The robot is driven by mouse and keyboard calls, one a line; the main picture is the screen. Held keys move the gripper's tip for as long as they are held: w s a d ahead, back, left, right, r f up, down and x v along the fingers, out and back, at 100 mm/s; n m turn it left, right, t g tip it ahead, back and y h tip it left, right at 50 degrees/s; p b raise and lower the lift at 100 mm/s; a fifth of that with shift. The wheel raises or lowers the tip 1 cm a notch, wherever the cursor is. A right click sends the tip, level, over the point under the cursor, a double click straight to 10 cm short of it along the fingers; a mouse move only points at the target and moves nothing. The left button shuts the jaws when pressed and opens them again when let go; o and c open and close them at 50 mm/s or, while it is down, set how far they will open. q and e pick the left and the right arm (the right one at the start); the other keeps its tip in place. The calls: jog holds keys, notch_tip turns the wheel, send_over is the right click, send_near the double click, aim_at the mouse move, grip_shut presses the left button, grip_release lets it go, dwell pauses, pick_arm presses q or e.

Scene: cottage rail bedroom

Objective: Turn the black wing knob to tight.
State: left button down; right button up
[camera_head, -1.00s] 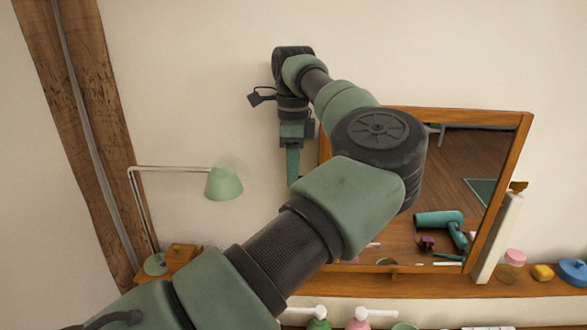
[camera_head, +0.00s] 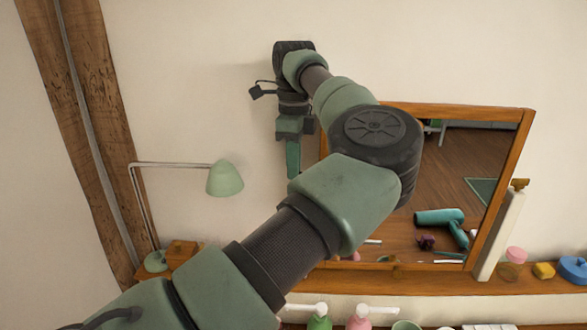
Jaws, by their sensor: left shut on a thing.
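My left gripper (camera_head: 293,165) points down beside the left edge of the wood-framed mirror (camera_head: 527,150), with a green finger showing. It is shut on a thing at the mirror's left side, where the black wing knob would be. The knob itself is hidden behind the gripper and my arm, so its angle cannot be seen. My left arm crosses the picture from the lower left and covers the mirror's left part. My right gripper is not in view.
A green desk lamp (camera_head: 225,179) and a small wooden box (camera_head: 181,253) stand left of the arm. A pale post (camera_head: 497,237) stands at the mirror's right. A pink-lidded jar (camera_head: 514,256), a yellow block (camera_head: 543,271) and pump bottles (camera_head: 319,318) are close by. The wall above is clear.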

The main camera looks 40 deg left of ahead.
pick_arm(q)
jog(key=m, duration=0.2)
jog(key=w+m+b, duration=0.1)
jog(key=m, duration=0.2)
jog(key=shift+a+f, duration=0.1)
jog(key=shift+m, duration=0.3)
dwell(0.4)
jog(key=c, duration=1.6)
grip_release()
jog(key=shift+r, duration=0.6)
notch_tip(320, 180, up, 7)
jog(key=shift+f+b, duration=0.15)
jog(key=shift+b, duration=0.4)
